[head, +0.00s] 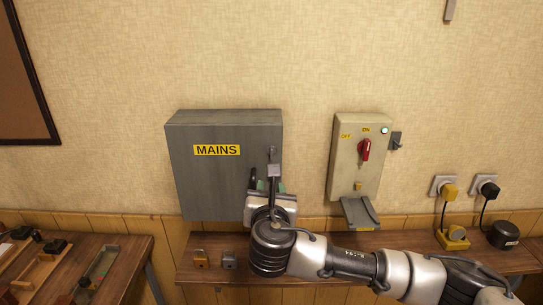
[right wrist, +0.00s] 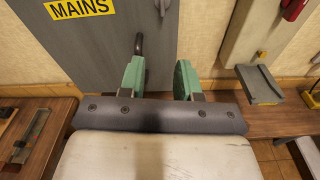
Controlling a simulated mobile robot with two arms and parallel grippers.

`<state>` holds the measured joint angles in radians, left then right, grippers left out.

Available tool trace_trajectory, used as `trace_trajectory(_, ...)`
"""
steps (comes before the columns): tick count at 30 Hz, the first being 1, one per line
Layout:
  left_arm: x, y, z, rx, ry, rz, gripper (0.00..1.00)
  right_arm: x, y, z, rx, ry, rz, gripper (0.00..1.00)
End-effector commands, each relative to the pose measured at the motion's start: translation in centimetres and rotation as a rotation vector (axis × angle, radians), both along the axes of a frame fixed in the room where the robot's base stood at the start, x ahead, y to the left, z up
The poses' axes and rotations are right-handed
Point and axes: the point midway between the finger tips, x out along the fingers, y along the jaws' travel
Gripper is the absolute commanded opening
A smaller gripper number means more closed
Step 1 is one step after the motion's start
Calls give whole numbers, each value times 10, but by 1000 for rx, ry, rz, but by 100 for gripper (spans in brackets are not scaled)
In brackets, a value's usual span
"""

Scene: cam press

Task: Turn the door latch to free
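A grey metal cabinet (head: 225,180) with a yellow MAINS label is on the wall; its door also shows in the right wrist view (right wrist: 105,40). A small grey latch fitting (head: 273,170) is near the door's right edge, partly hidden by my gripper; a metal part shows at the top of the right wrist view (right wrist: 163,6). A dark rounded rod end (right wrist: 138,43), possibly the latch handle, stands just beyond the left green finger. I cannot tell if they touch. My right gripper (head: 267,185) is open, with an empty gap between its fingers (right wrist: 160,68). My left gripper is out of view.
A beige switch box (head: 345,150) with a red rotary handle (head: 365,150) hangs to the right. Below are a wooden shelf (head: 345,268), a brass padlock (head: 201,259) and a grey padlock (head: 229,260). Plugs and sockets (head: 449,190) are further right. A bench (head: 125,260) stands left.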

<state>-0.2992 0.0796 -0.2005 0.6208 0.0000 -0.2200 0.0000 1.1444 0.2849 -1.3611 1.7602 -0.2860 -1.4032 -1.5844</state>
Motion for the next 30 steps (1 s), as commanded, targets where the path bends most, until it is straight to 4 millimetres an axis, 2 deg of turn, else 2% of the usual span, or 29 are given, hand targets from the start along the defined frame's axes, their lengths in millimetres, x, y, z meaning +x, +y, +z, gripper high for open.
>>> trace_trajectory(1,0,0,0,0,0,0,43,6,-2,10,-62,-35,-3,33)
trace_trajectory(6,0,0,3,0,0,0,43,18,-4,23,-155,-79,-10,33)
trace_trajectory(10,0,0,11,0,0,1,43,34,-4,24,-159,-79,-11,33)
trace_trajectory(21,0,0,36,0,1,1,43,99,-4,24,-154,-77,-11,33)
trace_trajectory(30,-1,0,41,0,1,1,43,120,-3,21,-153,-77,-8,33)
